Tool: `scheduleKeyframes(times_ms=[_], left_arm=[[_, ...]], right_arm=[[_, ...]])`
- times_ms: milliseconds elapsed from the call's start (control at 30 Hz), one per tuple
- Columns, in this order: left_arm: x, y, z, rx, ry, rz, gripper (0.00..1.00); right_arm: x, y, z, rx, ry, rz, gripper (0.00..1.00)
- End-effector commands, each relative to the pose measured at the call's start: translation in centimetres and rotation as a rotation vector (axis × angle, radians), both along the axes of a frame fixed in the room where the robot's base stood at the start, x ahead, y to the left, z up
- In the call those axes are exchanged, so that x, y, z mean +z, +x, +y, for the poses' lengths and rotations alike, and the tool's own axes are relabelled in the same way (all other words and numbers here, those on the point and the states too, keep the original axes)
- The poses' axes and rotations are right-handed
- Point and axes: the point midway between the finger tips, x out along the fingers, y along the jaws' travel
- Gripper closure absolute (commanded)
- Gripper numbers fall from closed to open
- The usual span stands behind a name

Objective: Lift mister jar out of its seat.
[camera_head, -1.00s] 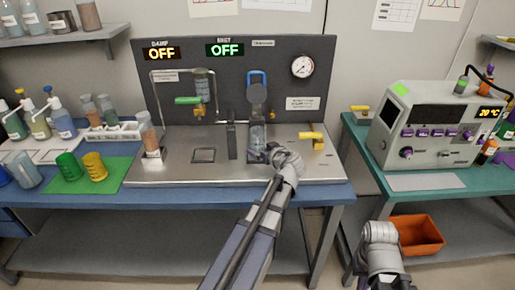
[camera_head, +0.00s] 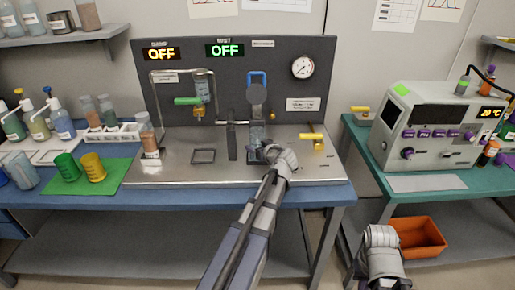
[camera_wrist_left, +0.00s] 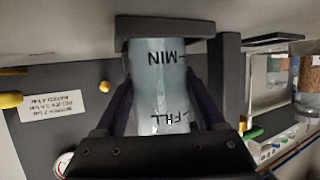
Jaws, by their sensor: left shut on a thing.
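The mister jar (camera_head: 256,134) is a pale clear cylinder on the steel deck of the rig, below the round grey disc and blue clamp. In the left wrist view the jar (camera_wrist_left: 158,85) shows upside-down MIN and FILL marks. Its end meets a dark square seat (camera_wrist_left: 165,27); I cannot tell any gap between them. My left gripper (camera_head: 262,152) reaches in from the front. Its two dark fingers (camera_wrist_left: 160,105) are shut on the jar from both sides. My right arm's end (camera_head: 381,236) is low at right, its fingers not distinguishable.
A dark post (camera_head: 232,140) stands close left of the jar. A yellow-handled valve (camera_head: 311,137) is at right, a green-handled one (camera_head: 188,101) at left. Both displays read OFF. An orange bin (camera_head: 420,237) is on the lower right shelf. The deck's front is mostly clear.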

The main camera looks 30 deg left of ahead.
Motion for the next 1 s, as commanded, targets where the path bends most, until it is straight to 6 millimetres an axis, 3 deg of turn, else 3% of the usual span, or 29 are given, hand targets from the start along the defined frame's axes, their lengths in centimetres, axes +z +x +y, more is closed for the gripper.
scheduleKeyframes(times_ms=[33, 433, 1000], left_arm=[[-0.01, 0.0, -0.02, 0.0, 0.0, 0.0, 0.56], [-0.01, 0.0, -0.02, 0.0, 0.0, 0.0, 1.0], [0.59, 0.01, -0.02, 0.0, 0.0, 0.0, 1.0]], right_arm=[[0.0, 0.0, 0.0, 0.0, 0.0, 0.0, 1.0], [0.0, 0.0, 0.0, 0.0, 0.0, 0.0, 1.0], [0.58, 0.01, 0.0, 0.0, 0.0, 0.0, 1.0]])
